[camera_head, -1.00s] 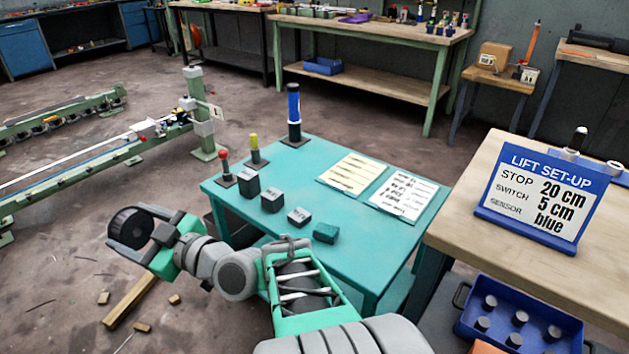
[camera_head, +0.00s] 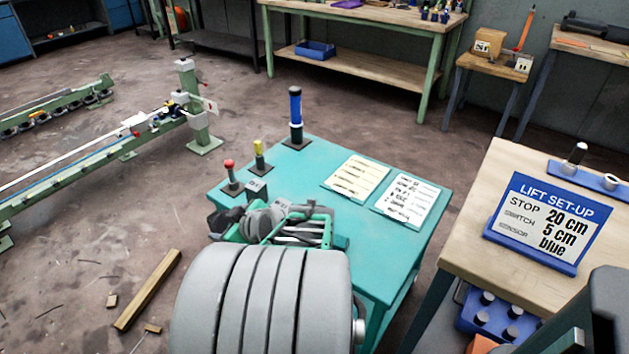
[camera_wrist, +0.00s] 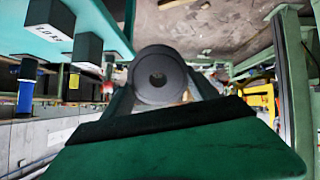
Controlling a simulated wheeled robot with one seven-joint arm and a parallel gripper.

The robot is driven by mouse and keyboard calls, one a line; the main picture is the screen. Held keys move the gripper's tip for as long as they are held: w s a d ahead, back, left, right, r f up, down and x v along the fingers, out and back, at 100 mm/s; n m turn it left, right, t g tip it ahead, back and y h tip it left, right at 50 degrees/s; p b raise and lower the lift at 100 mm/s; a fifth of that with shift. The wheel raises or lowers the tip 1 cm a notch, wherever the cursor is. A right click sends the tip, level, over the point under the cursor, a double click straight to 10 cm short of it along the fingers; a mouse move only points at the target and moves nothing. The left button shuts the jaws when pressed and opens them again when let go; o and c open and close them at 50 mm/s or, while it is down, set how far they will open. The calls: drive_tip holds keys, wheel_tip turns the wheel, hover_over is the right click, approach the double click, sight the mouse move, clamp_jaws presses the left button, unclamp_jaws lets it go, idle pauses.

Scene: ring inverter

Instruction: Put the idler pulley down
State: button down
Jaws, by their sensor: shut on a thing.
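The idler pulley, a dark round wheel with a central hole, shows in the wrist view (camera_wrist: 157,77), between the fingers of my gripper (camera_wrist: 158,88). My gripper is shut on it. In the head view my gripper (camera_head: 222,220) is by the left front corner of the teal table (camera_head: 390,262), largely hidden behind my own arm. I cannot tell whether the pulley is over the tabletop or beside it. In the wrist view the teal table (camera_wrist: 85,38) is at the upper left, apart from the pulley.
A dark block (camera_head: 257,188) stands near the table's left edge; others are partly hidden by my arm. Red (camera_head: 230,172), yellow (camera_head: 258,153) and blue (camera_head: 296,112) topped posts stand behind. Two paper sheets (camera_head: 357,177) (camera_head: 407,198) lie at right. A wooden bench (camera_head: 480,225) with a sign stands further right.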

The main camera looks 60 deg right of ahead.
drive_tip(key=s+d+m+g+p, duration=0.3)
drive_tip(key=s+d+g, duration=0.15)
drive_tip(key=s, duration=0.65)
drive_tip(key=s+d+m+g+p, duration=0.3)
drive_tip(key=s+d+p, duration=0.15)
drive_tip(key=s, duration=0.55)
drive_tip(key=s+a+r+m+g+y+p, duration=0.25)
drive_tip(key=s+m+p, duration=0.2)
drive_tip(key=s, duration=1.15)
drive_tip(key=b, duration=0.2)
hover_over(373, 260)
drive_tip(key=shift+g+h, duration=0.25)
drive_tip(key=shift+g, duration=0.15)
wheel_tip(373, 260, down, 10)
wheel_tip(373, 260, down, 3)
drive_tip(key=shift+p, duration=0.3)
drive_tip(key=shift+c, duration=1.1)
unclamp_jaws()
drive_tip(key=shift+a, duration=0.1)
drive_tip(key=shift+r, duration=0.1)
